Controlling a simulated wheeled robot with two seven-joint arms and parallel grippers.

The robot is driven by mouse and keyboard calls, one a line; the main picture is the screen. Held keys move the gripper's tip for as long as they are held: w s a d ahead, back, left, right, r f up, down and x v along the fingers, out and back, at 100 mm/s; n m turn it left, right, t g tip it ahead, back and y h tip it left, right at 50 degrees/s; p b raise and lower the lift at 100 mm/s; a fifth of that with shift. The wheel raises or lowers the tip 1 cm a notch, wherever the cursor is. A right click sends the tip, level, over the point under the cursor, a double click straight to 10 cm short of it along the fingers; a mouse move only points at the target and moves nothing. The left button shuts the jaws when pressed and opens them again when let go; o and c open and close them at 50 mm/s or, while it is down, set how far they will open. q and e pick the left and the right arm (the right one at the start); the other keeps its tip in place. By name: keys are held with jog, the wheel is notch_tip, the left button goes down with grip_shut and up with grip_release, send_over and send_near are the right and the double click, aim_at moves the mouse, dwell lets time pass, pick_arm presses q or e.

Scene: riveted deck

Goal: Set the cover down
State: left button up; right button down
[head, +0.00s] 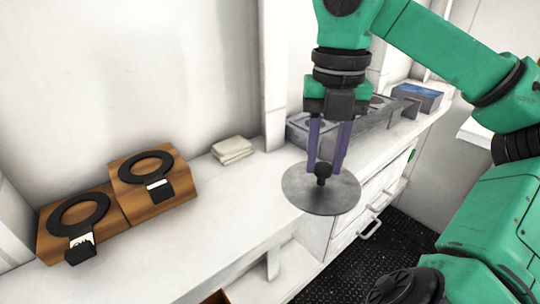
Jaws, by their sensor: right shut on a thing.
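The cover (312,200) is a round grey metal disc with a black knob on top. My right gripper (324,170) comes down from above with its fingers shut on the knob. The cover hangs roughly level near the front edge of the white counter (215,242), and it looks raised above it. How large the gap is cannot be told. My left gripper is not in view.
Two wooden blocks with black rings (80,213) (147,166) stand at the left of the counter. Folded cloths (232,150) lie by the wall. A grey stove-like unit (300,133) and a blue-topped box (417,96) are behind my right arm. The counter's middle is clear.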

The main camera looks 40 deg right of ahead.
jog(key=w+p, duration=0.5)
jog(key=w, duration=0.7)
notch_tip(320, 180, down, 6)
jog(key=shift+d+f+p, duration=0.15)
jog(key=shift+f+p, duration=0.05)
jog(key=shift+p, duration=0.85)
jog(key=shift+w+f, duration=0.1)
jog(key=shift+f, duration=0.2)
jog(key=shift+f+b, duration=0.25)
jog(key=shift+b, duration=0.1)
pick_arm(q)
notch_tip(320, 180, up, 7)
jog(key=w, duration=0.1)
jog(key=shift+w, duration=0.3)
pick_arm(e)
jog(key=c, duration=0.6)
grip_release()
jog(key=shift+r, duration=0.1)
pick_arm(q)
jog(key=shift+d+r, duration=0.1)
pick_arm(e)
jog(key=shift+o, duration=0.2)
